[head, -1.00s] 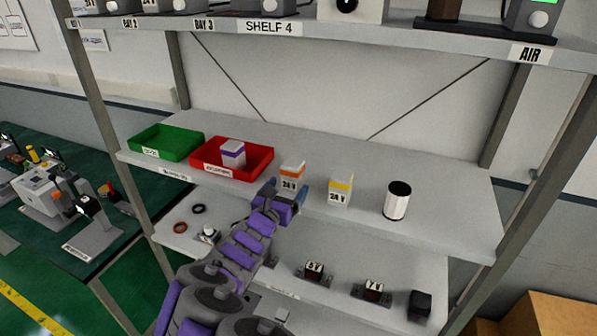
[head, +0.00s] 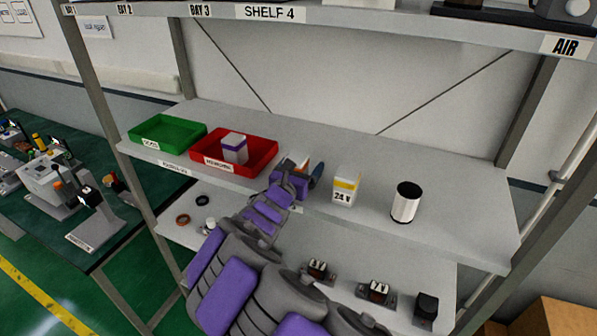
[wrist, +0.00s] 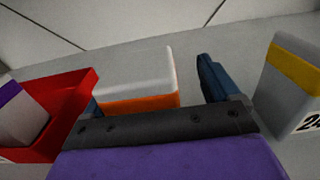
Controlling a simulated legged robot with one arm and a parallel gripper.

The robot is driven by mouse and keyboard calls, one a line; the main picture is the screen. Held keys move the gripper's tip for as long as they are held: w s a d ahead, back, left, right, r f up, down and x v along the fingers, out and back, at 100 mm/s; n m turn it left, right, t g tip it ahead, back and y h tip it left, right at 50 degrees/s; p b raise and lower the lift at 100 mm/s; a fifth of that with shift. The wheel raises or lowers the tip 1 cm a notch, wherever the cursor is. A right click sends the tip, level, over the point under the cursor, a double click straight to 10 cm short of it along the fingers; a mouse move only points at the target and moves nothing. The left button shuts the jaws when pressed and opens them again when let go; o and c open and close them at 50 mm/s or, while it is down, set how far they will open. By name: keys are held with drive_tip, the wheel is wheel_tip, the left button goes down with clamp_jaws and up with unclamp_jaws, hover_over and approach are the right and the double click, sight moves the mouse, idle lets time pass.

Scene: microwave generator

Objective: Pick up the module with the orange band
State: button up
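The module with the orange band (wrist: 138,82) is a white box standing on the middle shelf. In the head view its top (head: 298,160) shows just beyond my gripper, which hides most of it. My gripper (wrist: 150,85) is open, with one blue finger near the module's left side, partly hidden, and the other to its right. In the wrist view a gap shows between the module and the right finger. In the head view my gripper (head: 297,178) is at the shelf's front edge.
A white module with a yellow band (head: 345,185) stands close on the right, then a white-and-black cylinder (head: 406,202). A red bin (head: 262,150) holding a purple-banded module (head: 234,148) is close on the left, beside a green bin (head: 170,132). The upper shelf (head: 330,14) is overhead.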

drive_tip(key=shift+a+f, duration=0.1)
drive_tip(key=shift+f, duration=0.05)
drive_tip(key=shift+c, duration=1)
drive_tip(key=shift+w+a, duration=0.15)
drive_tip(key=shift+a, duration=0.05)
drive_tip(key=shift+c, duration=0.8)
drive_tip(key=shift+a, duration=0.75)
drive_tip(key=c, duration=0.4)
drive_tip(key=shift+d, duration=0.3)
drive_tip(key=c, duration=0.3)
drive_tip(key=shift+d, duration=0.5)
drive_tip(key=shift+c, duration=0.7)
